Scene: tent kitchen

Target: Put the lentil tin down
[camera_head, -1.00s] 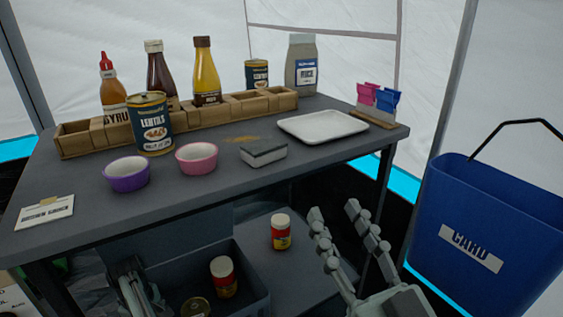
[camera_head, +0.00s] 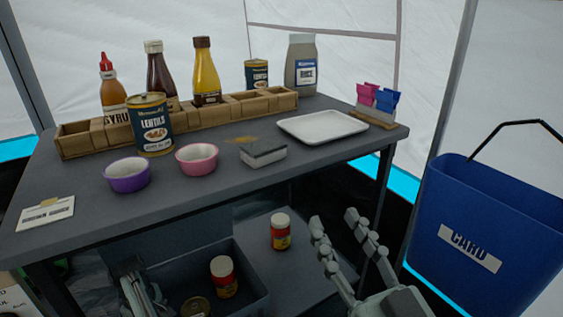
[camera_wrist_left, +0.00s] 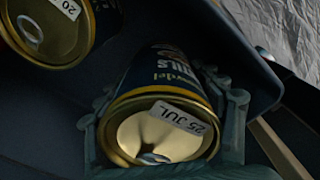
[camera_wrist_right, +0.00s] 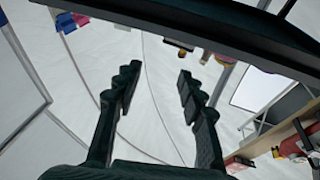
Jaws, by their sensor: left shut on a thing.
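A dark blue lentil tin (camera_wrist_left: 160,75) with a gold end and a "25 JUL" sticker is between the fingers of my left gripper (camera_wrist_left: 160,125), which is shut on it. A second gold-ended tin (camera_wrist_left: 55,30) is beside it at the upper left. In the head view my left gripper (camera_head: 140,292) is low at the crate, and its held tin cannot be made out. Other lentil tins stand on the table (camera_head: 155,130) and at the rack's back right (camera_head: 257,75). My right gripper (camera_head: 334,222) is open and empty in front of the table.
Another jar (camera_head: 281,232) stands on the lower shelf. A blue bin (camera_head: 490,225) is at right.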

